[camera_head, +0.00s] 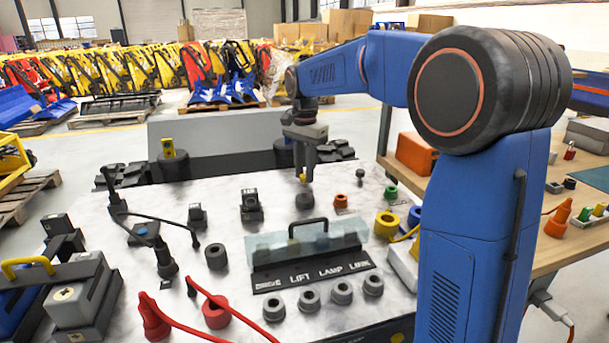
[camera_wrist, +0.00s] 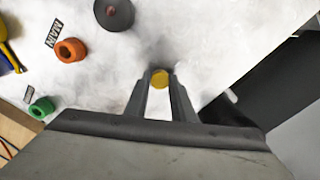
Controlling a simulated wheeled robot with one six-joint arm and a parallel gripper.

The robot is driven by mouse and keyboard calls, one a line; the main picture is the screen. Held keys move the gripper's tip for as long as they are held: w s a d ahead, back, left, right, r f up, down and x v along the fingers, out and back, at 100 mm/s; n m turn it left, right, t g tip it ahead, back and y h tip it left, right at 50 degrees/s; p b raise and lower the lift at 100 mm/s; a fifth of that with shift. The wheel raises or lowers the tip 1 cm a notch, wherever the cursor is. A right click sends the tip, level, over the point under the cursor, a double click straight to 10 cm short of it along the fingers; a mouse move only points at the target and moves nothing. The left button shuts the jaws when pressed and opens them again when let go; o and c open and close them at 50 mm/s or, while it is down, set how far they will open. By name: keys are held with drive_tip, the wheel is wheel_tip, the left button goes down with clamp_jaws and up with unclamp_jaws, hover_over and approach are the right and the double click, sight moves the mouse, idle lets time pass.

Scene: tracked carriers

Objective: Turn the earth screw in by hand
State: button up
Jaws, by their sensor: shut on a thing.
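The earth screw appears as a yellow hexagonal head (camera_wrist: 160,79) between my fingertips in the wrist view. In the head view a small bit of yellow (camera_head: 303,178) shows at the tips of my gripper (camera_head: 304,172). My gripper points down and is shut on this yellow screw, over the far part of the pale marbled top (camera_head: 283,185). The screw's shank and any hole under it are hidden, so I cannot tell how deep it sits.
A dark round socket (camera_head: 304,200) stands just in front of my gripper. An orange ring (camera_head: 340,201) and a green ring (camera_head: 391,192) are to the right. A clear cover with a black handle (camera_head: 308,223) and several grey sockets are nearer. Red cables lie at front left.

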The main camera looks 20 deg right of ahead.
drive_tip(key=o, duration=0.9)
drive_tip(key=shift+c, duration=0.2)
